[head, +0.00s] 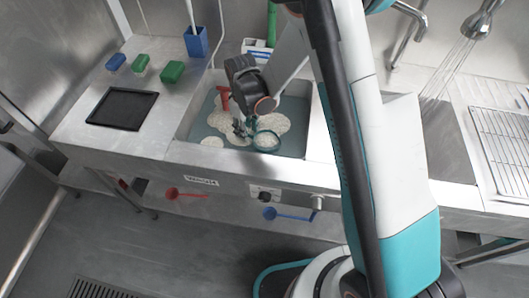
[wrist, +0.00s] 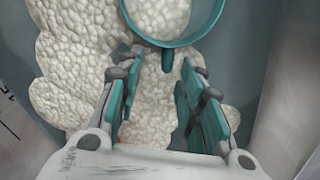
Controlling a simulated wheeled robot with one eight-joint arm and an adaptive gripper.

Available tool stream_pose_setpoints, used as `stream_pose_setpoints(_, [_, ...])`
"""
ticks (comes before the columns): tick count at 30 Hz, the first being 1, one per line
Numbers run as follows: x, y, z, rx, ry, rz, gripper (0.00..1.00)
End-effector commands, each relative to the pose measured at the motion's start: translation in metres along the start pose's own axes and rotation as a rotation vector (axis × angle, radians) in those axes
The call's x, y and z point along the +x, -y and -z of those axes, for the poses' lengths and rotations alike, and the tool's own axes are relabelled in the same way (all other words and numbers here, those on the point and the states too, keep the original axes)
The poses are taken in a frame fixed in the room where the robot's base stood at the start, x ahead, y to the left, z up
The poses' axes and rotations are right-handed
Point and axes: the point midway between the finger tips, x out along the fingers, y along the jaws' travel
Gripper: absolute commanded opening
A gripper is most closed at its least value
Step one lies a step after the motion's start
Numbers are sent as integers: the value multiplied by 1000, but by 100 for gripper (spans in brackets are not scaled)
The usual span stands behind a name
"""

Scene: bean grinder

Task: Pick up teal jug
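The teal jug (head: 267,141) is round and sits in the sink, with whitish foam-like stuff showing inside its rim. In the wrist view its teal rim (wrist: 172,43) is cut off by the top edge, and a short handle (wrist: 167,61) points down toward me. My gripper (wrist: 158,78) is open, its two teal-padded fingers apart with the handle's end near the gap between their tips. In the head view my gripper (head: 241,129) is low in the sink just left of the jug. I cannot tell whether a finger touches the handle.
Whitish foam patches (head: 211,142) cover much of the sink (head: 297,108) floor. A red object (head: 223,96) is beside my gripper. A black tray (head: 122,108), sponges (head: 172,72) and a blue holder (head: 196,42) stand on the left counter. The sink's front edge is close.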

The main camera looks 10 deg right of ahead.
Motion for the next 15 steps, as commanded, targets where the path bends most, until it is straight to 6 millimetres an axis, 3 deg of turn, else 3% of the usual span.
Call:
stream_pose_setpoints(7, [15, 2, 1, -1, 0, 0, 35])
stream_pose_setpoints(15, [52, 8, 2, 0, 0, 0, 35])
